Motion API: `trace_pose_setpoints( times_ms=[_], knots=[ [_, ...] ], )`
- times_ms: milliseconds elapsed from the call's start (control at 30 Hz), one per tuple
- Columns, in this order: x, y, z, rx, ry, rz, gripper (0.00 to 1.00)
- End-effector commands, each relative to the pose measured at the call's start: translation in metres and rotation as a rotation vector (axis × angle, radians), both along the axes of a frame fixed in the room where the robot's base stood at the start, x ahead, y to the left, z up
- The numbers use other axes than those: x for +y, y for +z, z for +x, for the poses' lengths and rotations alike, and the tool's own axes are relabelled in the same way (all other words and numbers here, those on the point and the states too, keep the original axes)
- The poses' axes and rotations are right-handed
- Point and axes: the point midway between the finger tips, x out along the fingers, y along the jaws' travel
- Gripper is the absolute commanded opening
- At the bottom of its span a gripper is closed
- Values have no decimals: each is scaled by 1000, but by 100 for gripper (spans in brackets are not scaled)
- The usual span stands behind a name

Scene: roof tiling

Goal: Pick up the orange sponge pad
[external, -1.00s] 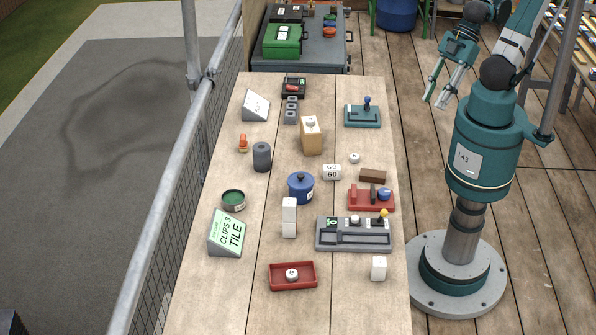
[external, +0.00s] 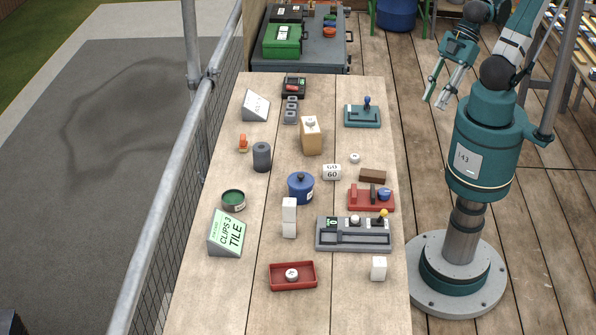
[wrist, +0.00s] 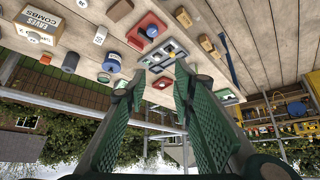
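A small orange object (external: 243,143) stands near the left edge of the table in the external view; it is too small to tell if it is the sponge pad. A flat brown block (external: 372,176) lies at the right, behind a red base; I cannot tell if it is a sponge. No other clearly orange pad shows on the table. My gripper (external: 436,101) is open and empty, in the air to the right of the table's far half, well apart from both objects. Its two green fingers (wrist: 160,73) also show spread in the wrist view.
A railing (external: 168,170) runs along the left.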

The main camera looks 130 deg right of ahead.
Motion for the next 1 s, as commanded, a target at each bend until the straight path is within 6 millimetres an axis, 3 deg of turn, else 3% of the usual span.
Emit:
trace_pose_setpoints(
  times_ms=[467, 600, 1000],
  knots=[
    [0, 0, 0, 0, 0, 0, 26],
    [0, 0, 0, 0, 0, 0, 43],
    [-1, 1, 1, 2, -2, 0, 43]
  ],
)
